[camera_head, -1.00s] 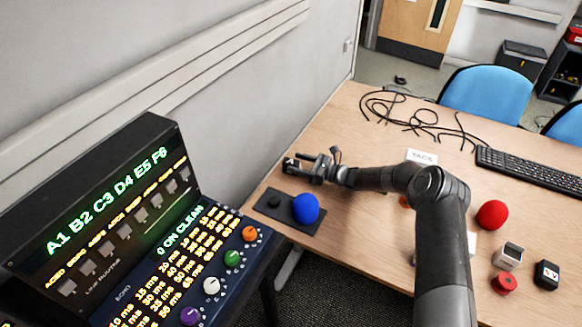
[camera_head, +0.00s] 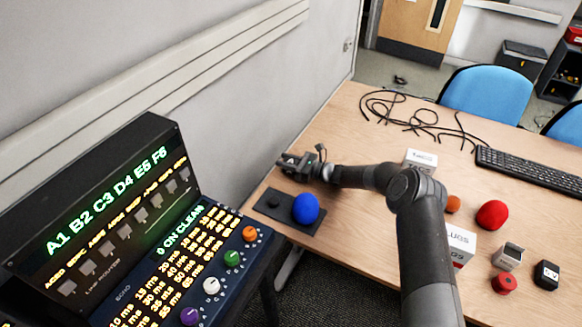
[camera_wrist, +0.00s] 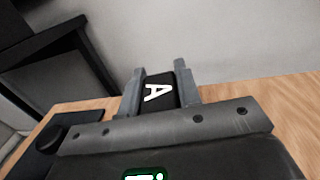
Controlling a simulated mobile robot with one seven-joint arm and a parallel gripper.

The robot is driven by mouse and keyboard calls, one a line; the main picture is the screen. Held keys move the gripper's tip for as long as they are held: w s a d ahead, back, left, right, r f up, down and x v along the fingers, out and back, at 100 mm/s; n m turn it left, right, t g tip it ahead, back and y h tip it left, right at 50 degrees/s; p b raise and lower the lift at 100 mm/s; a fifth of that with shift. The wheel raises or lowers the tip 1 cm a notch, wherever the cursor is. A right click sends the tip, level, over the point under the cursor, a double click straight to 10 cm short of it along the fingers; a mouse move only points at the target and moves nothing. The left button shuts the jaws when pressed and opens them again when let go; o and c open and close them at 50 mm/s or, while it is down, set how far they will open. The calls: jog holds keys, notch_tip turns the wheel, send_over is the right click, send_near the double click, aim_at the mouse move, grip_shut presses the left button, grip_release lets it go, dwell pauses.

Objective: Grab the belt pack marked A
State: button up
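The belt pack marked A (camera_wrist: 158,91) is a small black block with a white letter A on its face. In the wrist view it sits between the two grey fingers of my gripper (camera_wrist: 160,88) and fills the gap, with a finger against each side. In the head view my gripper (camera_head: 292,162) is low over the far left part of the table, and the fingers mostly hide the pack there. Another black block marked with a white letter (camera_head: 546,274) stands at the right; its letter is too small to read surely.
A dark pad (camera_head: 272,212) with a blue ball (camera_head: 305,208) lies just in front of my gripper. White boxes (camera_head: 461,243), a red ball (camera_head: 491,214) and a keyboard (camera_head: 530,170) are to the right. Black cables (camera_head: 420,118) lie at the back. The console (camera_head: 130,235) stands at the left.

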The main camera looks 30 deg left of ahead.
jog(key=c, duration=0.5)
jog(key=shift+r, duration=0.15)
